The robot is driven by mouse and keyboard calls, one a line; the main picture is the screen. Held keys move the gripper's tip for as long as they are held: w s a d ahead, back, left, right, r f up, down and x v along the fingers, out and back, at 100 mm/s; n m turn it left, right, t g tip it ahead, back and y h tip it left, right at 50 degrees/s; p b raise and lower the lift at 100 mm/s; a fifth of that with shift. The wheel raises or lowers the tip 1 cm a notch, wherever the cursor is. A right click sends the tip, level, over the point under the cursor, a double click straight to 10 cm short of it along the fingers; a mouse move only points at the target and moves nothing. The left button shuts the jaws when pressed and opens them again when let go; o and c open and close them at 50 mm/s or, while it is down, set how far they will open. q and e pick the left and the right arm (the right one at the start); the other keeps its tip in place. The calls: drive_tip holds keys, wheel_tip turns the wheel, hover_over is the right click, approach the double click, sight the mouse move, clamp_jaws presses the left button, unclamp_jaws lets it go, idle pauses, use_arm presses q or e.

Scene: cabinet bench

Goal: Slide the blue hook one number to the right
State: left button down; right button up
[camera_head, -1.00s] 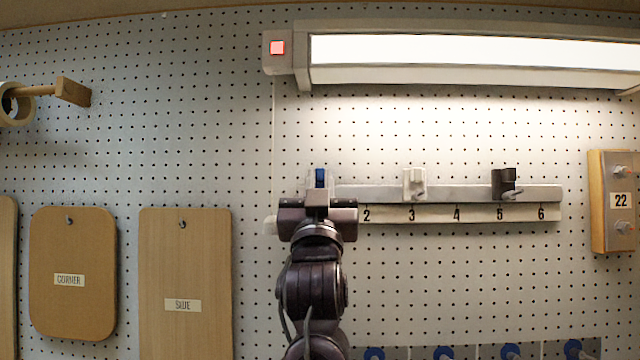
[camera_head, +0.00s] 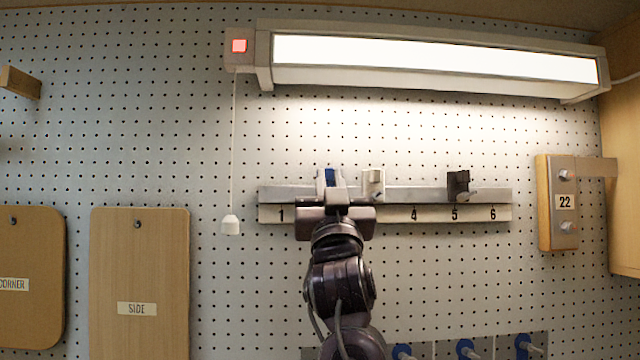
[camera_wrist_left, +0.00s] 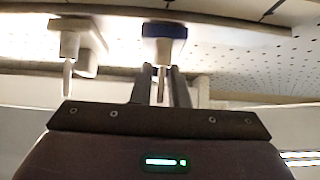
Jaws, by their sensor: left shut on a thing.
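The blue hook (camera_head: 331,177) sits on the grey rail (camera_head: 415,195), right of the number 1, at about where the 2 belongs. The numbers below it are hidden by my gripper. My left gripper (camera_head: 333,197) is shut on the blue hook's peg. The left wrist view shows its fingers (camera_wrist_left: 161,88) around the peg, under the blue block (camera_wrist_left: 164,30).
A white hook (camera_head: 373,182) sits close to the right of the blue one, left of the 4. A black hook (camera_head: 458,184) sits at the 5. A pull cord (camera_head: 231,223) hangs left of the rail, and a lamp (camera_head: 435,63) is above.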

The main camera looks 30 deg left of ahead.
use_arm(q)
drive_tip(key=c, duration=1.7)
unclamp_jaws()
drive_tip(key=shift+d, duration=0.1)
drive_tip(key=o, duration=0.3)
drive_tip(key=shift+w+d, duration=0.2)
drive_tip(key=shift+w, duration=0.05)
drive_tip(key=shift+s+a+f, duration=0.1)
drive_tip(key=shift+s+f, duration=0.1)
drive_tip(key=b+v, duration=0.4)
drive_tip(key=v, duration=0.3)
drive_tip(key=shift+b, duration=0.4)
drive_tip(key=shift+s+f, duration=0.1)
drive_tip(key=shift+f, duration=0.1)
